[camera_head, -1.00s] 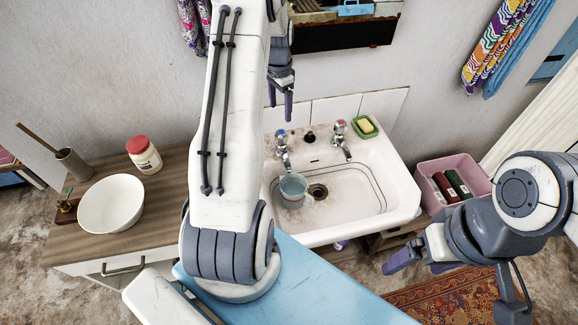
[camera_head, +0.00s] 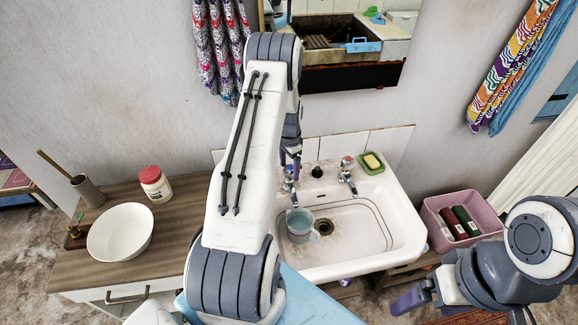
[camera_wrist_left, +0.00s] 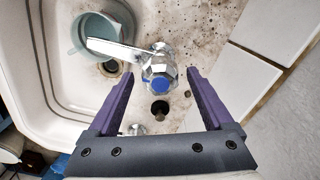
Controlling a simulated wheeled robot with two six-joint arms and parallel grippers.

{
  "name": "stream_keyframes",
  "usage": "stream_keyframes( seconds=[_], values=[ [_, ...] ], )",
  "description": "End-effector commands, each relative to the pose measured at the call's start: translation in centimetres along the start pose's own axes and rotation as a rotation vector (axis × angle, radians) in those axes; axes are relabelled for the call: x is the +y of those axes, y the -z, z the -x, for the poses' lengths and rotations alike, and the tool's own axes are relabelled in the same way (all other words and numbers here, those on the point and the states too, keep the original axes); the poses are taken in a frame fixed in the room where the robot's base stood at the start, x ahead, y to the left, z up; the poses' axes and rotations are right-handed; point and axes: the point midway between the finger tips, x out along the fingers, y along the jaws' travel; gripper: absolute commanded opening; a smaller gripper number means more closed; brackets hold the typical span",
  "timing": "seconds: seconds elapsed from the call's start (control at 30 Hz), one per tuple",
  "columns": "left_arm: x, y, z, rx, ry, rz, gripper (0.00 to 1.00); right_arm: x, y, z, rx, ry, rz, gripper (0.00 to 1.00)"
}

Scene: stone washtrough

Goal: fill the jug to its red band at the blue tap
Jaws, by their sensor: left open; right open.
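The jug (camera_head: 299,229), pale blue-green, stands in the white basin under the blue tap (camera_head: 290,187). It also shows in the left wrist view (camera_wrist_left: 88,28), with the tap's spout reaching over it. Its red band cannot be made out, nor can its water level. The blue tap's knob (camera_wrist_left: 160,82), chrome with a blue disc, lies between and just beyond the fingertips of my left gripper (camera_wrist_left: 161,78). That gripper (camera_head: 291,158) is open and empty, pointing down over the tap. My right gripper (camera_head: 418,299) is open and empty at the lower right, away from the basin.
A second tap (camera_head: 347,172) and a green soap dish (camera_head: 372,163) sit to the right on the basin's back ledge. A pink crate (camera_head: 433,226) with bottles stands right of the basin. A white bowl (camera_head: 120,232) and red-lidded jar (camera_head: 155,185) are on the left counter.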

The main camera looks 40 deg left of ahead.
Motion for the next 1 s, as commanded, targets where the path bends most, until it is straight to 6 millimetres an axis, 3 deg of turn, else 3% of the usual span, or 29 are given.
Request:
stream_keyframes(
  seconds=[0.13, 0.3, 0.33, 0.37, 0.8, 1.0],
  values=[
    [0.0, 0.0, 0.0, 0.0, 0.0, 0.0, 0.81, 0.0, 0.0, 0.0, 0.0, 0.0, 0.0, 0.88],
    [0.0, 0.0, 0.0, 0.0, 0.0, 0.0, 0.16, 0.0, 0.0, 0.0, 0.0, 0.0, 0.0, 0.88],
    [0.0, 0.0, 0.0, 0.0, 0.0, 0.0, 0.05, 0.0, 0.0, 0.0, 0.0, 0.0, 0.0, 0.88],
    [0.0, 0.0, 0.0, 0.0, 0.0, 0.0, 0.0, 0.0, 0.0, 0.0, 0.0, 0.0, 0.0, 0.88],
    [0.0, 0.0, -0.1, 0.0, 0.0, 0.26, 0.0, 0.1, -0.1, -1.6, 0.0, 0.0, 0.001, 0.88],
    [0.0, 0.0, 0.1, 0.0, 0.0, 0.275, 0.0, 0.1, -0.1, -1.5, 0.0, 0.0, 0.001, 0.88]
  ],
)
